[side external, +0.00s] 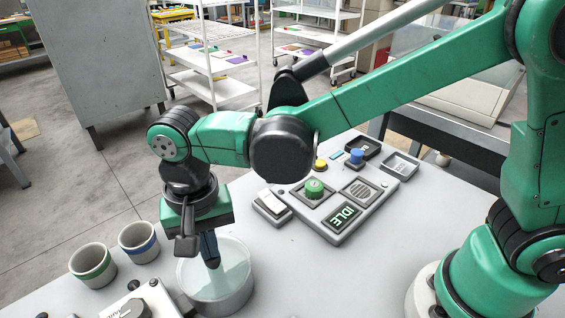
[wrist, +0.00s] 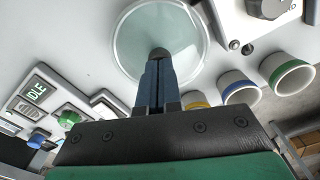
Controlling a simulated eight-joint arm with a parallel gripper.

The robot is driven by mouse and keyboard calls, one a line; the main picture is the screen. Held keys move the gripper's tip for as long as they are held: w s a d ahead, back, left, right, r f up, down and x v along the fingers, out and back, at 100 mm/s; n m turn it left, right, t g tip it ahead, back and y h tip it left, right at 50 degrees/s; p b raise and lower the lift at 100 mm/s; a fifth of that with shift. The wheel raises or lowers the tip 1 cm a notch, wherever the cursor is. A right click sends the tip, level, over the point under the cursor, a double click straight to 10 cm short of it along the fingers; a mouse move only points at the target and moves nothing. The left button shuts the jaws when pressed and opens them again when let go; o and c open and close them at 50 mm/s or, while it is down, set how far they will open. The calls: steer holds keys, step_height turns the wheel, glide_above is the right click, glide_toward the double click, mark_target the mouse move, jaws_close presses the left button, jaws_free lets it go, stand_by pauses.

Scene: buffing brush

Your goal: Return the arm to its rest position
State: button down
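My gripper (side external: 211,262) points down at the round, pale green translucent bowl (side external: 238,299) near the table's front edge. Its dark blue fingers lie close together and look shut. In the wrist view my gripper (wrist: 158,60) ends over the bowl (wrist: 128,40), with a rounded grey tip. I see no separate object clearly held between the fingers. I cannot tell whether the tips are above the rim or inside it. My green arm reaches out from the right side of the table, bent over the control panel (side external: 322,228).
The panel has a screen (side external: 342,217) reading IDLE and a green knob (side external: 314,188). A green-banded cup (side external: 93,265) and a blue-banded cup (side external: 139,241) stand left of the bowl. A yellow-banded cup (wrist: 195,99) is close by. A knobbed device (side external: 140,302) sits at the front.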

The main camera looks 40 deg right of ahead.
steer(key=shift+r, duration=0.1)
stand_by(0.3)
steer(key=shift+r, duration=3.4)
steer(key=s+d+f+n+t, duration=0.1)
steer(key=d+n+t, duration=0.3)
steer(key=d, duration=1.7)
steer(key=s+t, duration=0.1)
steer(key=t, duration=0.2)
steer(key=shift+s+f+n, duration=0.15)
steer(key=shift+f+n, duration=0.1)
steer(key=shift+n, duration=0.05)
